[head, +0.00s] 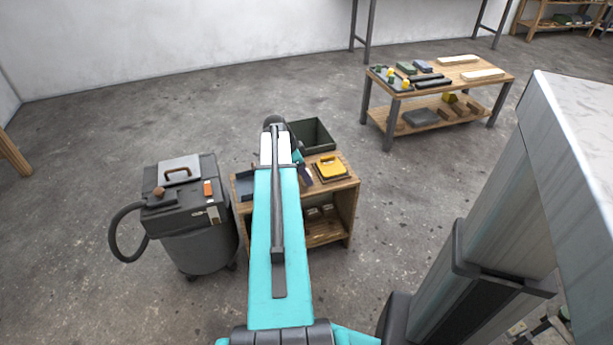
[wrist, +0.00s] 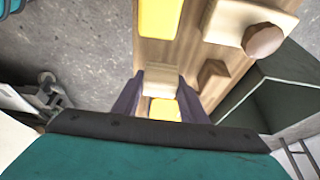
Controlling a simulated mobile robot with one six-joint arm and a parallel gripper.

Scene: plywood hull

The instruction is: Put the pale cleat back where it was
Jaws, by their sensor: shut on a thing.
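In the wrist view my gripper (wrist: 161,84) has its two dark fingers closed on the sides of a pale wooden block, the pale cleat (wrist: 162,76). The cleat is over a wooden bench top (wrist: 195,55); I cannot tell whether it touches the wood. A yellow thing (wrist: 158,18) lies beyond it, and another yellow patch (wrist: 164,108) shows between the fingers, nearer the wrist. In the head view my teal arm reaches over the small wooden bench (head: 341,185) and hides much of its top. I cannot make out the cleat there.
A dark green open bin (head: 312,134) stands behind the bench; it is at right in the wrist view (wrist: 285,95). A brown block (wrist: 213,74) and a pale block with a brown knob (wrist: 263,39) are nearby. A grey vacuum (head: 200,240) stands left; a larger workbench (head: 440,75) stands back right.

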